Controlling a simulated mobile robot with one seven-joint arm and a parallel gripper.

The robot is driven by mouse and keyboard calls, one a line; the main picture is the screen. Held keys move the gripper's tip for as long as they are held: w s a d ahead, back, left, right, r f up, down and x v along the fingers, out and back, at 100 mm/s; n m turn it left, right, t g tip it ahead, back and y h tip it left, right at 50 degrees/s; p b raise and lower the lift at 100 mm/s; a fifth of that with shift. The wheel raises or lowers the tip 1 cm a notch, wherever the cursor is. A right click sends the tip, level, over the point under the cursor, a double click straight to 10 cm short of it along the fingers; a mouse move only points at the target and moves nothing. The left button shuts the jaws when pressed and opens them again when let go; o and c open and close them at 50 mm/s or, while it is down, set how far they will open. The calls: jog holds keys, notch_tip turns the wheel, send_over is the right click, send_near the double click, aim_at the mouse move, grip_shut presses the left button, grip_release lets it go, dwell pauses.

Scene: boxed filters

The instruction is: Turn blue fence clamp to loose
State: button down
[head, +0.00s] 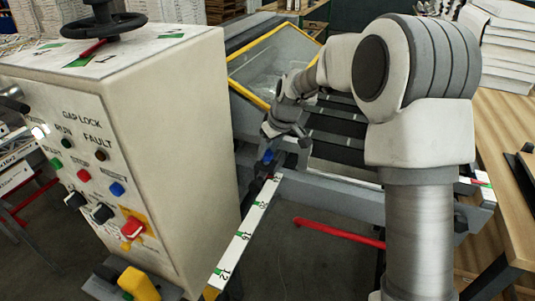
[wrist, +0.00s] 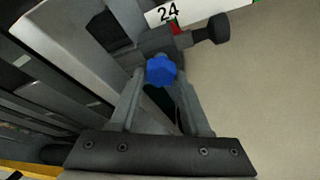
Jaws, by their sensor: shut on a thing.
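The blue fence clamp (wrist: 161,70) is a small faceted knob near the middle of the wrist view. It sits on a dark fence block, just below the white scale strip marked 24. In the head view the blue clamp (head: 268,156) shows small, beside the end of my arm. My gripper (wrist: 160,88) has a finger on each side of the knob and is shut on it. In the head view my gripper (head: 278,138) is small and its fingertips are hard to make out.
A large pale control cabinet (head: 120,120) with buttons and a handwheel stands at the left. A white scale rail (head: 243,240) runs toward the front. A yellow-framed guard (head: 275,62) stands behind my gripper. A red bar (head: 338,232) lies low at the right.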

jog(key=shift+n, duration=0.5)
jog(key=shift+g, duration=0.3)
jog(key=shift+c, duration=1.8)
grip_release()
